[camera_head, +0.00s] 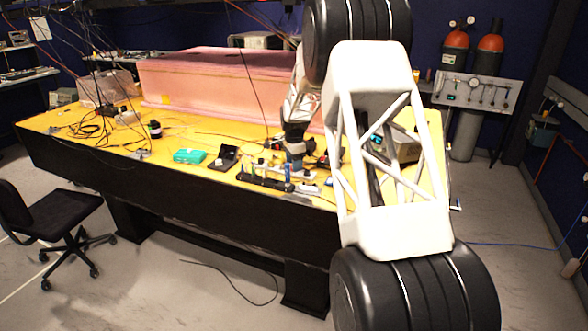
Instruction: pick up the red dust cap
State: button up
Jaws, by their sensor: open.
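I cannot pick out the red dust cap for certain; small red spots show among the clutter near my gripper, too small to name. My arm reaches over the yellow table (75,128) from the right. My gripper (296,163) points down at the table's front part, beside the cluttered small items. Its fingers are tiny and partly lost against the clutter; it is open, and I see nothing held in it. I cannot tell whether it touches anything.
A black strip with small tools (264,182), a teal box (189,156) and a black device (224,157) lie near the table's front edge. A pink foam enclosure (200,85) stands behind. Loose cables cross the left side. An office chair (55,215) stands at front left.

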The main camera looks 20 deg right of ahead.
jog(key=shift+f, duration=0.45)
jog(key=c, duration=1)
